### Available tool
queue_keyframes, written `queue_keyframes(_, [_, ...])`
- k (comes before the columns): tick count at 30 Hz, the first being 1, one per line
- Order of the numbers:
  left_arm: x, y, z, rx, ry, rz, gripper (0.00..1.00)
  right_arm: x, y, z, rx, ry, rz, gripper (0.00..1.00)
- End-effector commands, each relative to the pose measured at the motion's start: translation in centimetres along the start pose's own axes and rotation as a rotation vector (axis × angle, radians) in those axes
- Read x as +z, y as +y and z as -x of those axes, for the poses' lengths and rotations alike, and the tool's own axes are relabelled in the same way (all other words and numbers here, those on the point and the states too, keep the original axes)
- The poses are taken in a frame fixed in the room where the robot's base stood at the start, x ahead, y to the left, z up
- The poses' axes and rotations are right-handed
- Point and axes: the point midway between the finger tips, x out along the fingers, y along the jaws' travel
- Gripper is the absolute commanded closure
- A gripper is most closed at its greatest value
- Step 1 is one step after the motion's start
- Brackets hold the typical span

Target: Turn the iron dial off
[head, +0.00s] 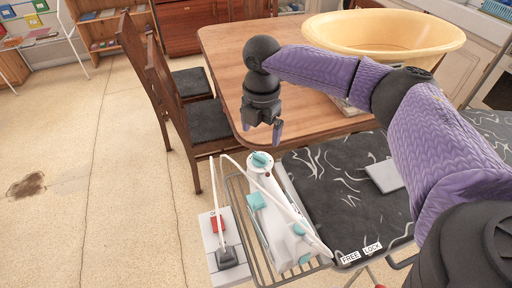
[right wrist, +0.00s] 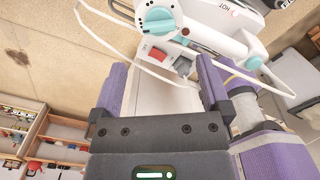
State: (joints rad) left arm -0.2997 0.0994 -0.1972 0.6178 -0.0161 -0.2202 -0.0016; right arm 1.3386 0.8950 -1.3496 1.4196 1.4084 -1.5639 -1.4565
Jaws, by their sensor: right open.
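The white and teal iron (head: 283,222) lies on a wire rest at the left end of the ironing board. Its round teal dial (head: 262,159) sits on the white end nearest my right gripper; a round teal knob that looks like this dial shows at the top of the right wrist view (right wrist: 160,20). I cannot read the dial's setting. My right gripper (head: 262,130) is open and empty, above and apart from the dial, fingers pointing down. In the right wrist view its two fingers (right wrist: 165,65) stand wide apart. My left gripper is not in view.
A power strip (head: 210,240) with a red switch (head: 217,223) and a dark plug lies left of the iron. A white cord loops over the iron. The dark-patterned board (head: 335,190) is right of it. A wooden table (head: 225,50) holds a yellow tub (head: 385,35); chairs stand left.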

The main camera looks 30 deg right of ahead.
Motion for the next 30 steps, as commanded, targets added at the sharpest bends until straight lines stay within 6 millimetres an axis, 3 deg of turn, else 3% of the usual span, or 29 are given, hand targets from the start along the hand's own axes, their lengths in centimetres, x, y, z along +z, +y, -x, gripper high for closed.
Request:
queue_keyframes(3, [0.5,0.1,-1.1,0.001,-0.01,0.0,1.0,-0.1,0.0,-3.4,-0.002,0.001,0.0,0.03])
queue_keyframes(9, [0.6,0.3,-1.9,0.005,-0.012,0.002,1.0,-0.1,0.1,-6.8,0.001,0.0,0.0,0.03])
queue_keyframes(19, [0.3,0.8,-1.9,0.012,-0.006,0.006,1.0,-0.1,0.1,-7.4,0.003,0.0,0.0,0.03])
queue_keyframes(30, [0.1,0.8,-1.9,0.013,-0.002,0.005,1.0,-0.1,0.1,-7.4,0.003,0.0,0.0,0.81])
